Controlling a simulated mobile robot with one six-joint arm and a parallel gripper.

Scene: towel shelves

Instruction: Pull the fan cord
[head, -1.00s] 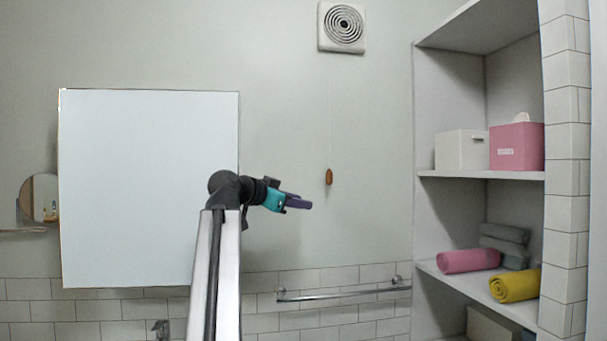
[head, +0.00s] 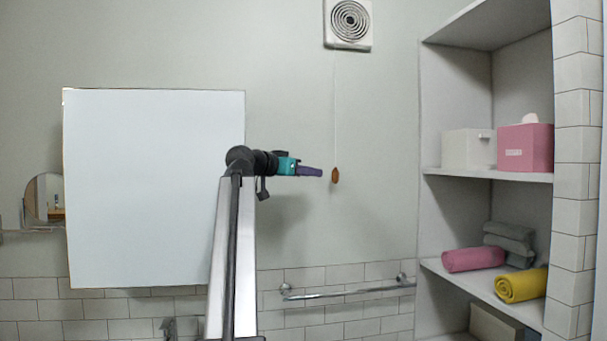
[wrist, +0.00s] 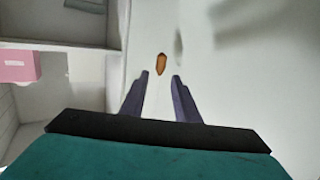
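The fan (head: 348,22) is a white square unit with a round grille, high on the wall. A thin cord (head: 334,110) hangs from it and ends in a brown wooden pull (head: 335,176). My gripper (head: 321,172) is just left of the pull at about its height in the head view. In the wrist view, the pull (wrist: 161,63) is beyond the fingertips, between their lines. My gripper (wrist: 160,75) is open, with a gap between its two purple fingers and nothing held. The cord is hard to make out in the wrist view.
A shelf unit (head: 455,173) stands on the right with a white box (head: 467,150), a pink box (head: 525,147) and rolled towels (head: 473,259). A towel rail (head: 350,293) is low on the wall. A large white panel (head: 150,190) is left.

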